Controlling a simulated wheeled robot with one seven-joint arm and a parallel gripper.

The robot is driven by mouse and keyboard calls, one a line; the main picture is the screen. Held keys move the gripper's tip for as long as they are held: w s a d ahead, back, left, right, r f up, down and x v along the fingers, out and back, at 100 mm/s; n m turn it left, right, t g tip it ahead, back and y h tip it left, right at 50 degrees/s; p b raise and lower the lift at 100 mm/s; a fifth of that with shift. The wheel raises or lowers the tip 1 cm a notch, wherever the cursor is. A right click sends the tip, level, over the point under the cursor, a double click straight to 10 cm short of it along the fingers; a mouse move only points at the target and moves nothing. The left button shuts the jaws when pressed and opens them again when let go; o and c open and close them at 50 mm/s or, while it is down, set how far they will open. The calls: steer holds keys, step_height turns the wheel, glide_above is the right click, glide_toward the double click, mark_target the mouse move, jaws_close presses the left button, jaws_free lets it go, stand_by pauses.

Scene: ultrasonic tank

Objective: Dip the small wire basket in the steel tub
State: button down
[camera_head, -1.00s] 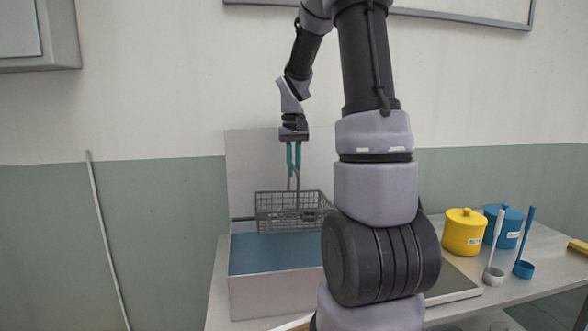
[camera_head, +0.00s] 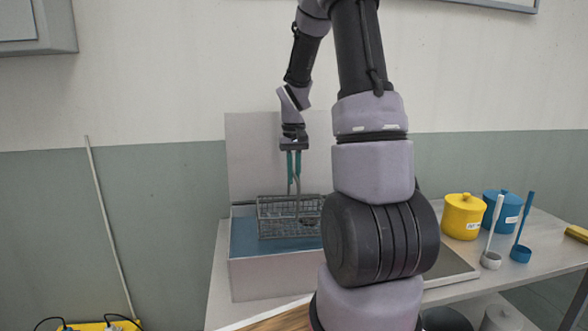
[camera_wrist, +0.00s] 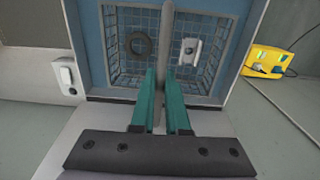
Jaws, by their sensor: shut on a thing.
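The small wire basket (camera_head: 280,217) is a grey mesh box with a tall handle. My gripper (camera_head: 293,178) has its green fingers shut on the handle, and the basket hangs level below it. The steel tub (camera_head: 265,281), filled with blue liquid, is under and around the basket. In the wrist view the basket (camera_wrist: 113,68) sits within the tub's outline and holds a dark ring (camera_wrist: 141,45) and a pale metal part (camera_wrist: 190,52), one on each side of the handle. I cannot tell whether its bottom touches the liquid. My arm hides the tub's right side.
To the right on the table (camera_head: 548,262) stand a yellow lidded pot (camera_head: 461,217), a blue lidded pot (camera_head: 497,222), a white ladle (camera_head: 491,260) and a blue ladle (camera_head: 521,253). A pale panel (camera_head: 250,155) rises behind the tub. A yellow box with cables (camera_head: 100,326) is at lower left.

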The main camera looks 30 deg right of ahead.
mark_target(294, 213)
steer(key=shift+f, duration=6.55)
steer(key=shift+r, duration=8.25)
